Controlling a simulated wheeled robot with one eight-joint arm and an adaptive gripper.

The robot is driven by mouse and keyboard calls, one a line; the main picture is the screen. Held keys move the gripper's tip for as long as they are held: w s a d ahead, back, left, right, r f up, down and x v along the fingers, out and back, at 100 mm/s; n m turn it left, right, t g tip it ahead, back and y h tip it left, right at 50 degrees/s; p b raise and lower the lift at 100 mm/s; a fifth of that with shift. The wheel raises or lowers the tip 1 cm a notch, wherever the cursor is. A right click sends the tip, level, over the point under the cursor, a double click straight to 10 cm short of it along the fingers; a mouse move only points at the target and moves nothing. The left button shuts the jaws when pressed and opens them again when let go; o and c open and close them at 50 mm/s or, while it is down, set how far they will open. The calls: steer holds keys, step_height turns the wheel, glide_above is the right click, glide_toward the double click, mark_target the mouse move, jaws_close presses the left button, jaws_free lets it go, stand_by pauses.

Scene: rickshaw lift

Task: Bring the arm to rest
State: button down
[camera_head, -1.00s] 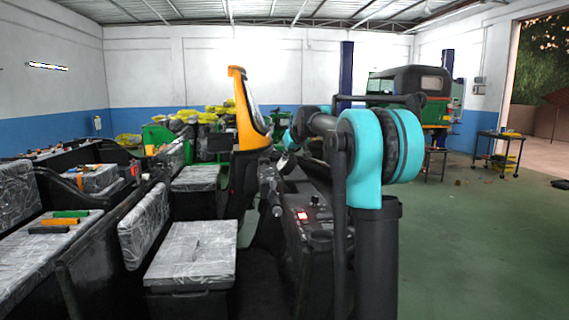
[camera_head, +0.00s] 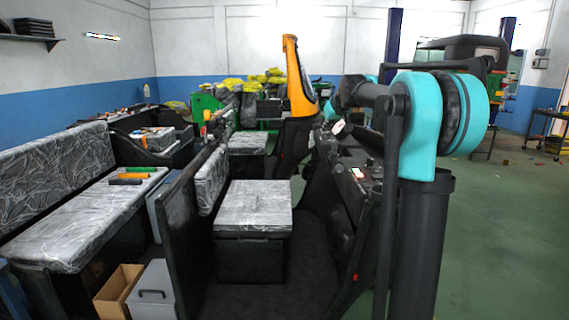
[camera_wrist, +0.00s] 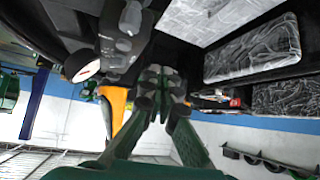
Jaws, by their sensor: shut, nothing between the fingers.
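My gripper (camera_wrist: 162,88) shows in the middle of the wrist view, its two dark green fingers drawn together with nothing between them. My arm, with its teal joint, stands at the right of the head view, folded above the dark column. The gripper itself is not clear in the head view; the arm hides that area.
An open vehicle cabin holds wrapped seats (camera_head: 251,208) and a yellow-orange windscreen pillar (camera_head: 297,80). A long wrapped bench (camera_head: 75,205) bears several coloured tools. A cardboard box (camera_head: 118,290) is on the floor. Green floor (camera_head: 500,240) is clear at right.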

steer(key=s+d+f+m+g, duration=0.1)
steer(key=s+f, duration=1.1)
steer(key=s, duration=0.4)
steer(key=s+d+f+m+g+h, duration=0.1)
steer(key=s+f+g, duration=0.1)
steer(key=s+f, duration=1.1)
steer(key=s+d+f+g+h, duration=0.1)
steer(key=s+f, duration=1.1)
steer(key=s, duration=0.7)
steer(key=shift+s+f+m+g, duration=0.2)
steer(key=shift+s+m+g, duration=0.05)
steer(key=shift+m+g, duration=0.15)
